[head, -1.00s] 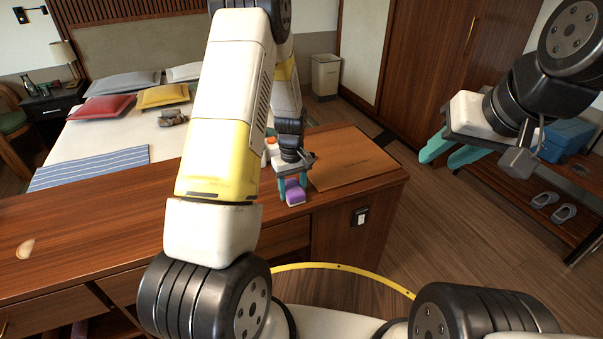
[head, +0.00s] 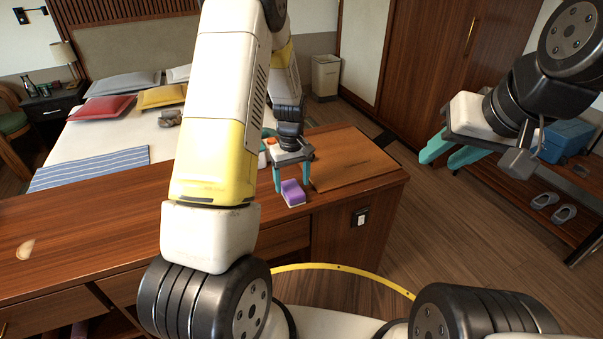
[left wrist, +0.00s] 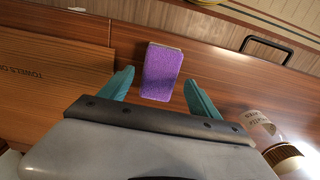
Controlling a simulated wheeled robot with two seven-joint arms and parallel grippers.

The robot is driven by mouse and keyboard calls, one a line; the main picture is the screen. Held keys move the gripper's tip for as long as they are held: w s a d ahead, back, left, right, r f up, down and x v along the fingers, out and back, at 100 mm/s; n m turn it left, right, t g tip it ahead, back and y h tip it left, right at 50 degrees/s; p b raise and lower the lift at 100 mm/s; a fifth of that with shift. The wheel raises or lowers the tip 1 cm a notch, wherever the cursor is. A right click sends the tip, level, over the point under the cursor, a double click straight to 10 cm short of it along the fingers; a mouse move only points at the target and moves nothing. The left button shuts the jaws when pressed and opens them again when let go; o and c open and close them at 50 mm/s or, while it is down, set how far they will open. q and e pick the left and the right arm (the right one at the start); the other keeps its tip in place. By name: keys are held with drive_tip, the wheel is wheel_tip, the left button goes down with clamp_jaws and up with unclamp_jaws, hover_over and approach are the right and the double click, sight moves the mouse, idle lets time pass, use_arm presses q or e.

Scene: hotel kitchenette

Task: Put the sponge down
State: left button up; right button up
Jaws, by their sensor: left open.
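The purple sponge (head: 292,193) lies on the wooden counter near its front edge, left of the wooden board. In the left wrist view the sponge (left wrist: 162,72) lies flat beyond and between the two teal fingertips. My left gripper (head: 292,185) is open around the sponge's near space, with a gap on both sides of it; the left wrist view also shows the open fingers (left wrist: 160,90). My right gripper (head: 446,152) hangs at the right, away from the counter, with its teal fingers apart and nothing between them.
The wooden board (head: 350,160) lies right of the sponge. A bottle (left wrist: 262,128) and a jar (left wrist: 288,160) stand close by the left gripper. The counter (head: 100,220) is mostly clear to the left. A bench (head: 520,190) with slippers stands at the right.

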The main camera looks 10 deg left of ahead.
use_arm(q)
wheel_tip(320, 180, up, 8)
wheel_tip(320, 180, up, 14)
drive_tip(key=m+t+h, duration=0.1)
drive_tip(key=m+t, duration=0.2)
hover_over(292, 188)
drive_tip(key=s+d, duration=0.1)
drive_tip(key=s, duration=0.7)
drive_tip(key=s+r+m+t, duration=0.1)
drive_tip(key=s+r, duration=0.3)
drive_tip(key=s, duration=0.4)
drive_tip(key=s+d+r+m+t+h, duration=0.1)
drive_tip(key=s+r+m+t, duration=0.1)
drive_tip(key=s, duration=0.6)
wheel_tip(292, 188, up, 2)
drive_tip(key=shift+d+r+m, duration=0.1)
drive_tip(key=shift+d+m, duration=0.05)
drive_tip(key=shift+m, duration=0.55)
drive_tip(key=shift+o, duration=0.5)
drive_tip(key=shift+s, duration=0.1)
